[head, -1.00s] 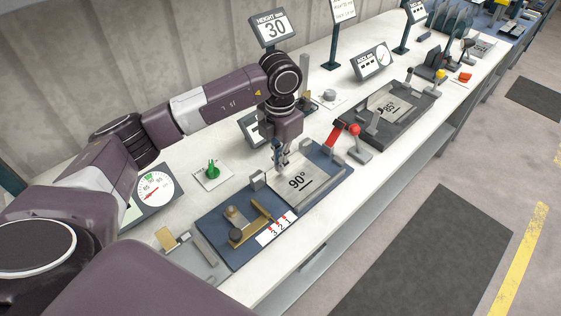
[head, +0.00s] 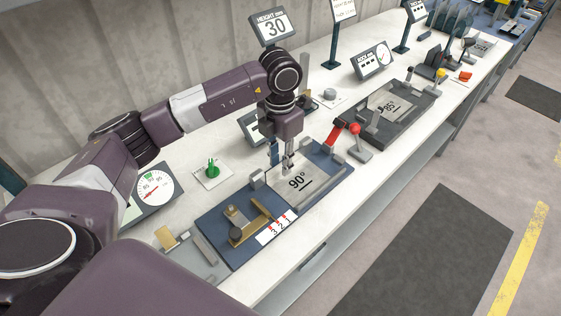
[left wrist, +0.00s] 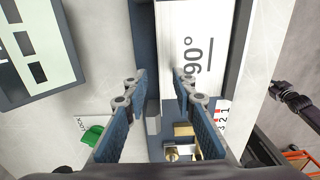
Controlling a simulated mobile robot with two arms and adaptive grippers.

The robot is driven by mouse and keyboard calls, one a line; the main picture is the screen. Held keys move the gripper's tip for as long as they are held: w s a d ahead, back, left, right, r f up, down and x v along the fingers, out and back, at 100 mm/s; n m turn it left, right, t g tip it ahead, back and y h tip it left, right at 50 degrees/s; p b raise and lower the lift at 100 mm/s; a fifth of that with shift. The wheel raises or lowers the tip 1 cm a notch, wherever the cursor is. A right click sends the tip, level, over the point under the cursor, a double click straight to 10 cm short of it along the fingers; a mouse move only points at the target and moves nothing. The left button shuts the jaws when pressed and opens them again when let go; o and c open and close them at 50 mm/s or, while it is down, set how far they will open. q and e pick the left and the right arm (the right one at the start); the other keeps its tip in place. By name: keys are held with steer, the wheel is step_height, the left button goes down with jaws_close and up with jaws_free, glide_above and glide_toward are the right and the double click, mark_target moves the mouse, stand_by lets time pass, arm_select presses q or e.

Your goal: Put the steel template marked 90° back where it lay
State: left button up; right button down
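The steel template marked 90° (head: 314,182) lies flat on the blue base plate (head: 222,218), its mark facing up; it also shows in the left wrist view (left wrist: 196,32). My left gripper (head: 281,162) points down over the template's back left edge. The template is right of the fingers there, beside the right fingertip. I cannot tell the exact height of the fingertips. A dark jointed part at the right edge of that view may be my right gripper, too small to read.
Brass blocks (head: 238,228) and a strip numbered 1 to 3 (head: 276,228) are on the plate's near end. A red-handled lever (head: 335,135) stands at its far end. A green lock piece (head: 212,170) and a dial gauge (head: 153,188) stand on the left. An 85° template (head: 390,105) lies farther back.

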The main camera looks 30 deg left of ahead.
arm_select(q)
step_height(320, 180, up, 11)
steer(key=shift+r, duration=0.2)
stand_by(0.6)
